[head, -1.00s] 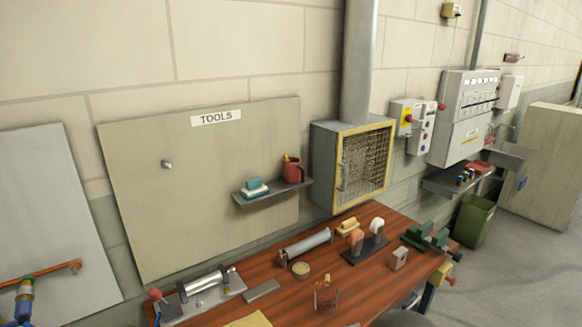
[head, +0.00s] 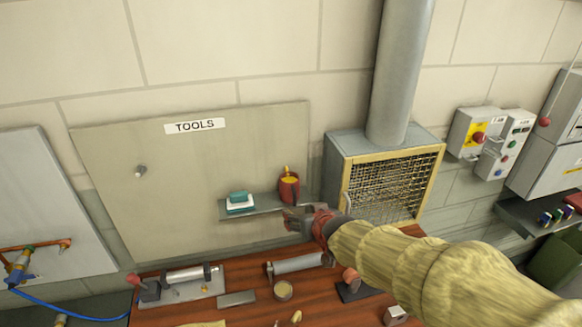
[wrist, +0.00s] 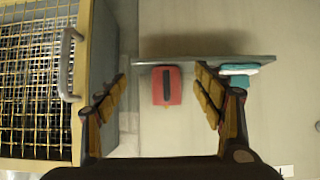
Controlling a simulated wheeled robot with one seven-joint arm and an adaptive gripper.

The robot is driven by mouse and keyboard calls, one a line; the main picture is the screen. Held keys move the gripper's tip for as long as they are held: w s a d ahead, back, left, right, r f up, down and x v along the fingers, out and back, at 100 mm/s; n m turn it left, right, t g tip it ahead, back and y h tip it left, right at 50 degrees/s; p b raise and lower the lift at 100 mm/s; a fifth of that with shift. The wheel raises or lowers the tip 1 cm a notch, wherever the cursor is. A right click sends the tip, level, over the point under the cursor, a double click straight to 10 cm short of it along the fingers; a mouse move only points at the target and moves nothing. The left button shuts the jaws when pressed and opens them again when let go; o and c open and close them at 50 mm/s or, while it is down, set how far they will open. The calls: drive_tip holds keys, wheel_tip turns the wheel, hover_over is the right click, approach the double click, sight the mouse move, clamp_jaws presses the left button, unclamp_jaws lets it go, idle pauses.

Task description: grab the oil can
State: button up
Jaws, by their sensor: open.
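The red oil can (head: 289,188), with a yellow top and spout, stands upright on the grey wall shelf (head: 260,205) below the TOOLS sign. My gripper (head: 292,214) is just in front of and slightly below the can in the head view. In the wrist view, which looks upside down, the oil can (wrist: 167,86) appears between the two spread fingers of my gripper (wrist: 161,78), farther off than they are. The gripper is open and empty. A dark stripe, perhaps the handle, runs down the can's near side. I cannot tell the exact gap to it.
A teal and white item (head: 240,202) sits on the shelf left of the can; it is close to one finger in the wrist view. The caged heater box (head: 390,187) stands close on the right. The wooden bench (head: 255,312) below holds several tools.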

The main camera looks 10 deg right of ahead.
sight(290, 188)
drive_tip(key=shift+w+a+t+p, duration=0.1)
drive_tip(key=shift+w+t+p, duration=0.5)
drive_tip(key=shift+w, duration=1.05)
drive_tip(key=shift+w+t+p, duration=0.25)
drive_tip(key=shift+w+p, duration=0.65)
drive_tip(key=shift+w, duration=0.8)
drive_tip(key=shift+w+a+t+p, duration=0.1)
drive_tip(key=shift+w+t+p, duration=0.5)
drive_tip(key=shift+w, duration=1.05)
drive_tip(key=shift+a+f+p+x, duration=0.15)
drive_tip(key=shift+p+x, duration=0.15)
drive_tip(key=shift+x, duration=0.9)
drive_tip(key=shift+a+f+p+x, duration=0.15)
drive_tip(key=shift+a+p+x, duration=0.1)
drive_tip(key=shift+x, duration=0.9)
drive_tip(key=shift+s, duration=0.1)
drive_tip(key=shift+c, duration=1.3)
drive_tip(key=c, duration=1.1)
drive_tip(key=shift+c, duration=0.6)
drive_tip(key=shift+r, duration=0.1)
